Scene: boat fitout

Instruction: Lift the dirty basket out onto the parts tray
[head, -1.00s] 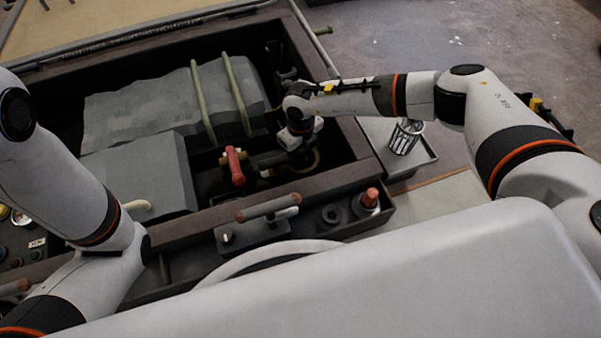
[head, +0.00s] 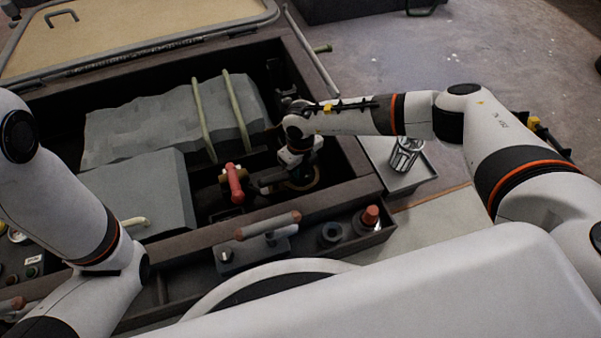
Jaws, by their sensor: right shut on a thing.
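My right gripper (head: 297,172) reaches down into the dark engine bay, over the round strainer housing (head: 306,184) near the bay's right front corner. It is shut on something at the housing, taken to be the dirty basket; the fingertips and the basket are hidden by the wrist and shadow. The parts tray, a shallow grey tray (head: 420,179), lies outside the bay on the right. A shiny metal basket (head: 405,155) stands tilted-looking on it. My left arm comes in from the left, but its gripper is out of view.
A red-handled valve (head: 234,183) stands just left of my right gripper. The grey engine block (head: 135,190) fills the bay's left. The bay's front rim (head: 330,202) and a trough with a T-handled tool (head: 268,226) and a red-topped part (head: 370,215) lie nearer.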

